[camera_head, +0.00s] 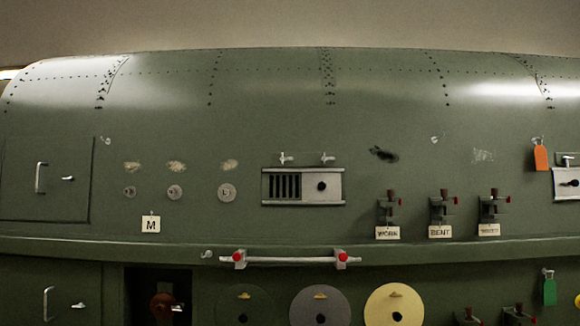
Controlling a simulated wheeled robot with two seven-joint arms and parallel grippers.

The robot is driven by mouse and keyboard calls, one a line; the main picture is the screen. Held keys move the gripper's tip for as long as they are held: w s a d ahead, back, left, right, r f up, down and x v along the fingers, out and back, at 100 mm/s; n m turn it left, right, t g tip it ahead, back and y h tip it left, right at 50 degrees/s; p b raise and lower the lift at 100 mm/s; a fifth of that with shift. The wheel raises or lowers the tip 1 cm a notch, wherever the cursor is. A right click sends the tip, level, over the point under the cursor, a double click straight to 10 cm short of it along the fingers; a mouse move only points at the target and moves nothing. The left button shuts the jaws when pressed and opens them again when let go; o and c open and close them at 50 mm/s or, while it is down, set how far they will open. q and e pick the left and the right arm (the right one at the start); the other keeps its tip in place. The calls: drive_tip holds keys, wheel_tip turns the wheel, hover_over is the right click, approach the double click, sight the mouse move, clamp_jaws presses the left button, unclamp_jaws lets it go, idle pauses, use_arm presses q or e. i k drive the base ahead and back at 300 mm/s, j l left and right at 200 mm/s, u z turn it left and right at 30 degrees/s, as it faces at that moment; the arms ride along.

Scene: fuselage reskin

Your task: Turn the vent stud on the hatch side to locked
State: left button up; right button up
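The vent (303,186) is a pale framed panel on the green fuselage skin, with dark slots on its left half and a plate with a dark round spot on its right half. Two small pale studs sit just above its top edge, a left vent stud (286,158) and a right vent stud (327,158). The left one is on the side of the hatch (45,178), a square panel with a handle at the far left. Both studs seem to have a crosswise bar, but they are too small to tell locked from unlocked. Neither gripper is in view.
A ledge with a red-ended rail (290,259) runs below the vent. Several clamps (389,207) with labels stand right of it, and round discs (322,305) hang below. An orange tag (540,157) hangs at right. The skin around the studs is clear.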

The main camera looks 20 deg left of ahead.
sight(282, 158)
drive_tip(key=i+u, duration=0.1)
drive_tip(key=u, duration=0.35)
drive_tip(key=i+l+u, duration=0.1)
drive_tip(key=u, duration=0.4)
drive_tip(key=l+u, duration=0.2)
drive_tip(key=u, duration=0.25)
drive_tip(key=i+l+u, duration=0.2)
drive_tip(key=l, duration=0.2)
drive_tip(key=l+u, duration=0.2)
drive_tip(key=l, duration=0.2)
drive_tip(key=l+u, duration=0.2)
drive_tip(key=l, duration=0.65)
drive_tip(key=i+l, duration=0.1)
drive_tip(key=l, duration=0.35)
